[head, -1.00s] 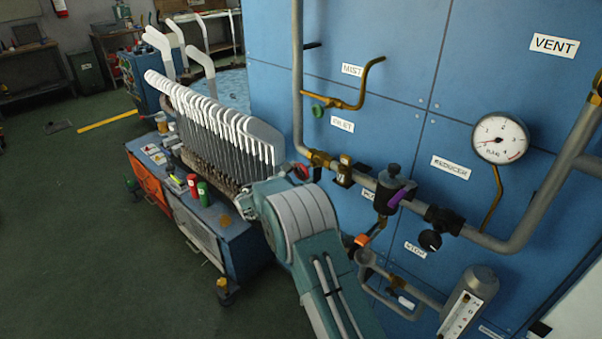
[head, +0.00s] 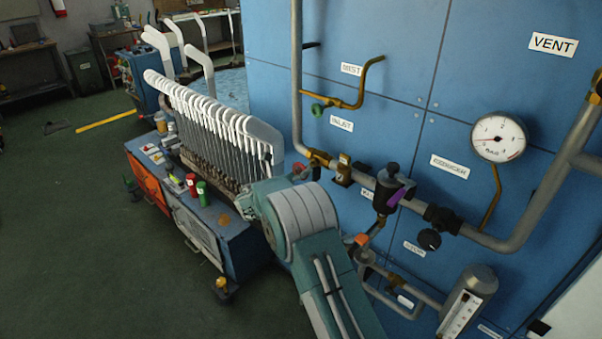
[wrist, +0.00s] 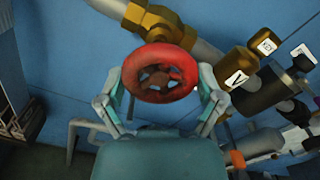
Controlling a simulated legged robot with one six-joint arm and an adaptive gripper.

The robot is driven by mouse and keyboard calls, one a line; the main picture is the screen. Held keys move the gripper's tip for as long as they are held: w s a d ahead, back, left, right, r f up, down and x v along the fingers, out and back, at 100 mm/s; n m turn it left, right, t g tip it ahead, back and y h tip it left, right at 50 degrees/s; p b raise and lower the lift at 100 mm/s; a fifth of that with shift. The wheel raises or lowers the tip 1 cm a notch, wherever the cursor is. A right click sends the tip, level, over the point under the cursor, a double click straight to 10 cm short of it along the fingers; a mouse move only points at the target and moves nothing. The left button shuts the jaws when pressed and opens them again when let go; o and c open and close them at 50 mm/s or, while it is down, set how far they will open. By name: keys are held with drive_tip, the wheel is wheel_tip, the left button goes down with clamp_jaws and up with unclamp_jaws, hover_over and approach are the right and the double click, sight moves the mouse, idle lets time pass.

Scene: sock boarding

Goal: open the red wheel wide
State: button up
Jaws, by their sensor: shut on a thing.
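The red wheel (wrist: 160,73) is in the middle of the wrist view, a round handwheel with a brown hub, in front of a brass valve body on a grey pipe. My gripper (wrist: 160,85) has one finger at each side of the rim and is shut on it. In the head view only a part of the red wheel (head: 299,169) shows, just beyond the end of my arm. My arm hides the gripper fingers there.
A pressure gauge (head: 499,137) and grey piping run along the blue panel (head: 400,60) to the right. A green knob (head: 317,109) sits above the wheel. A blue cart (head: 232,240) with a rack of white-topped, hooked pieces stands to the left.

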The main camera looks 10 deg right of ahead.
drive_tip(key=n, duration=0.4)
drive_tip(key=shift+s+a+f+n, duration=0.1)
drive_tip(key=shift+f+n, duration=0.3)
drive_tip(key=shift+n, duration=2)
drive_tip(key=o, duration=0.9)
drive_tip(key=shift+c, duration=0.2)
drive_tip(key=shift+r, duration=0.15)
drive_tip(key=shift+s+a, duration=0.1)
drive_tip(key=shift+a, duration=0.2)
drive_tip(key=v, duration=1.1)
drive_tip(key=shift+s, duration=0.15)
